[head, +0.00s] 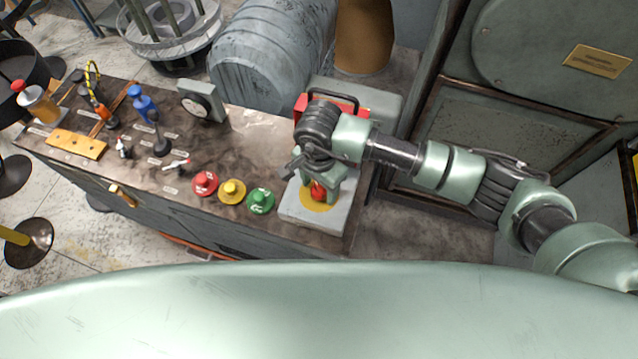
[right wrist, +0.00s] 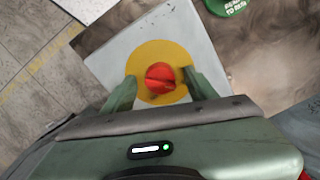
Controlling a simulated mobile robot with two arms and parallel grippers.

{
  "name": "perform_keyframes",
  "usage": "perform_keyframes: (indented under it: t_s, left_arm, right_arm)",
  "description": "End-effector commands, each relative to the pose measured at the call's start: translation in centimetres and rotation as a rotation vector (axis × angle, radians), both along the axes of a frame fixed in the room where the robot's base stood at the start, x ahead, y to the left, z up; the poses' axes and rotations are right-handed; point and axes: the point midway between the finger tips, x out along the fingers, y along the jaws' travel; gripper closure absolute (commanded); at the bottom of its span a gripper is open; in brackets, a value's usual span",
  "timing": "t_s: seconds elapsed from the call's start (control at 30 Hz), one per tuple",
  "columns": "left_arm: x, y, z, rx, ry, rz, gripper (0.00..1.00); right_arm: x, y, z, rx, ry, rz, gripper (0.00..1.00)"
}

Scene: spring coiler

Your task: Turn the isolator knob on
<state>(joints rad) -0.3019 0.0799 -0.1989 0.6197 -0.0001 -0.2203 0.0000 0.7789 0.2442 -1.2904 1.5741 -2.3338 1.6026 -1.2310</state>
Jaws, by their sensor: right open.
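The isolator knob (right wrist: 160,78) is red and sits at the centre of a yellow disc (right wrist: 148,55) on a pale grey box (right wrist: 110,50). In the head view the red knob (head: 318,191) shows below my right gripper (head: 312,180), with the grey box (head: 305,214) at the right end of the bench. In the right wrist view my right gripper (right wrist: 162,88) is open, with one finger on each side of the knob. I see a gap between the fingers and the knob. My left gripper is not in view.
Red (head: 204,183), yellow (head: 232,191) and green (head: 261,201) round buttons line the bench (head: 180,205) left of the box. A red case (head: 345,104) with a black handle lies behind my gripper. A dial gauge (head: 200,100) and several tools stand farther left.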

Motion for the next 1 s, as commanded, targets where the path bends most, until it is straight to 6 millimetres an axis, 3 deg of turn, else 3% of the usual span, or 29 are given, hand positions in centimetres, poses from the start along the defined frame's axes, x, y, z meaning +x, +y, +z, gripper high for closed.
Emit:
perform_keyframes:
  t_s: [0.07,0.27,0.3,0.67,1.0]
  left_arm:
    - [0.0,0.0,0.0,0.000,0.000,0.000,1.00]
    - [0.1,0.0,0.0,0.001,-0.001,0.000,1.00]
    - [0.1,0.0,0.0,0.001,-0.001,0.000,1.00]
    - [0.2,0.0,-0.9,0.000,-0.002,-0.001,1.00]
    - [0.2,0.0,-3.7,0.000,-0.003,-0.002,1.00]
  right_arm:
    - [0.0,0.0,0.0,0.000,0.000,0.000,0.42]
    - [0.0,0.0,0.0,0.000,0.000,0.000,0.95]
    - [0.0,0.0,0.0,0.000,0.000,0.000,1.00]
    - [0.1,0.0,-0.1,0.000,-0.001,-0.058,1.00]
    - [0.1,0.0,-0.3,0.002,-0.003,-0.307,1.00]
